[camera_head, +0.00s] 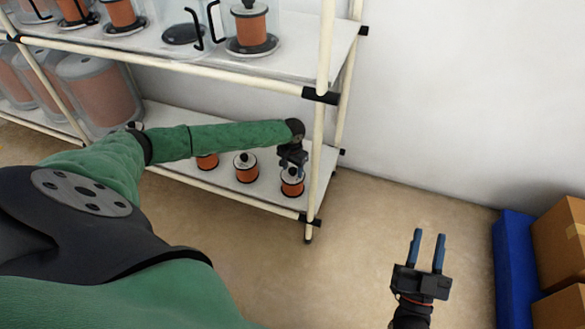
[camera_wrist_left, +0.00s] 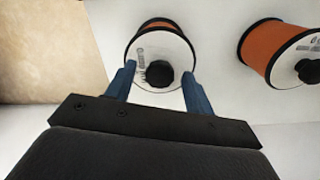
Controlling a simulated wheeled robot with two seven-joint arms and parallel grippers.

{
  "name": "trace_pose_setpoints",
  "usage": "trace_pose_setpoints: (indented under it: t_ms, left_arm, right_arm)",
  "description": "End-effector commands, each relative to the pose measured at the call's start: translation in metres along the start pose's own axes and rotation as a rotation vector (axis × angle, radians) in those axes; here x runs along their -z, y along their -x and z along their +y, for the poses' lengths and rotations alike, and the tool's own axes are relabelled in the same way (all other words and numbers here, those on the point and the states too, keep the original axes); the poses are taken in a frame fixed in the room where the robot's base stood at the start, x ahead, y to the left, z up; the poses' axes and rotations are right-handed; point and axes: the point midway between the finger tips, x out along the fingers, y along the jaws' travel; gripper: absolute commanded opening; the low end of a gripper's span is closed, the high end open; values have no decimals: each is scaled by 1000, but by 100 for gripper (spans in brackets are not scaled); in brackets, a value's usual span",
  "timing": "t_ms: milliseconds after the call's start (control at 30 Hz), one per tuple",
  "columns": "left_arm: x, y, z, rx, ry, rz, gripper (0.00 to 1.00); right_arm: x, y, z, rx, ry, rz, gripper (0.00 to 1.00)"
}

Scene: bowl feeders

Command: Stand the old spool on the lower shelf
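A spool with orange winding, a pale flange and a black knob (camera_head: 292,187) stands upright at the right end of the lower shelf (camera_head: 222,178). It also shows in the left wrist view (camera_wrist_left: 158,48). My left gripper (camera_head: 293,166) is right above it. Its blue fingers are apart on either side of the knob, with gaps to the knob, over the flange's near edge. Whether they touch the flange is hard to tell. My right gripper (camera_head: 428,238) is open and empty over the floor. No mark shows which spool is old.
Other orange spools (camera_head: 246,168) stand to the left on the lower shelf, one close by in the wrist view (camera_wrist_left: 280,50). The upper shelf (camera_head: 300,58) holds clear feeders with spools. A rack post (camera_head: 318,150) stands close right of my left gripper. Cardboard boxes (camera_head: 560,240) are at right.

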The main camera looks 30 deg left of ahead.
Motion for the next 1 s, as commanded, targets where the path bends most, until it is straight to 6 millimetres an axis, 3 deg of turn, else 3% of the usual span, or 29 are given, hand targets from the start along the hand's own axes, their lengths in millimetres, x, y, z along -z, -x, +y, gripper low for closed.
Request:
trace_pose_setpoints:
  t_ms: [233,367,500,1000]
  left_arm:
    - [0,1,0,0,0,0,53]
    - [0,8,0,0,0,1,53]
    - [0,20,0,0,1,1,53]
    - [0,67,0,-1,1,1,53]
  right_arm:
    - [2,0,0,1,1,9,36]
    - [12,-4,-1,2,1,34,36]
    - [-24,9,0,-5,-10,-85,36]
    - [-112,56,2,-24,-38,-398,36]
